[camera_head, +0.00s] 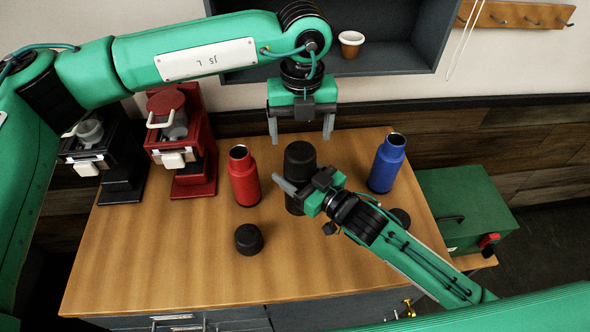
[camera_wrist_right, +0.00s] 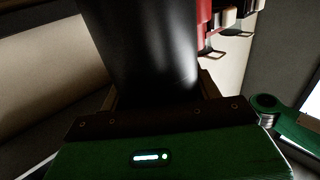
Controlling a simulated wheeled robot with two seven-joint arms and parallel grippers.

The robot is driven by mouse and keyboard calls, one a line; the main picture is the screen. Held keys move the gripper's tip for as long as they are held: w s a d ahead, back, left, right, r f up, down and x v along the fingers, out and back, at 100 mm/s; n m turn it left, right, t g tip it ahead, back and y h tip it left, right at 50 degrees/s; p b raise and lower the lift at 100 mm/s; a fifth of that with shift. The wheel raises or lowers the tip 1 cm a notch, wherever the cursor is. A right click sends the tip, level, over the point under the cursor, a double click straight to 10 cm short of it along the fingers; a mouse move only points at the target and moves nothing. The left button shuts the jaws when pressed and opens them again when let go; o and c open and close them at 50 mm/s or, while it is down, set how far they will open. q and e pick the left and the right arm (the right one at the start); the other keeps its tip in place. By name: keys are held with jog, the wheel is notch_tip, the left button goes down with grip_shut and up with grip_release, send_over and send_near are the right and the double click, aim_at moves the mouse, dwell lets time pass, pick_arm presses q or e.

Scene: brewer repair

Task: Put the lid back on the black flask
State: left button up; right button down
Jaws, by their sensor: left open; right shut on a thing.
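The black flask (camera_head: 299,162) stands upright on the wooden table, its lower part largely hidden behind my right gripper. A wide black lid-like top (camera_head: 300,153) covers it, with no open mouth visible. My right gripper (camera_head: 302,190) is shut on the flask's body; the right wrist view shows the dark cylinder (camera_wrist_right: 145,50) between its fingers. My left gripper (camera_head: 300,128) is open, pointing down just above the flask's top, with one finger on each side and nothing between them. Two other black lids lie on the table, one at front left (camera_head: 248,239) and one at right (camera_head: 401,217), partly behind my right arm.
An open red flask (camera_head: 244,178) stands left of the black flask, and an open blue flask (camera_head: 387,165) stands right. Black (camera_head: 110,165) and red (camera_head: 185,150) brewers stand at the left. A green box (camera_head: 465,205) is beyond the right edge.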

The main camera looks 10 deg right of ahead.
aim_at(300, 150)
pick_arm(q)
jog(key=shift+f, duration=4)
jog(key=shift+c, duration=0.4)
jog(key=c, duration=0.9)
jog(key=shift+m, duration=1.7)
jog(key=o, duration=1.1)
jog(key=shift+c, duration=0.2)
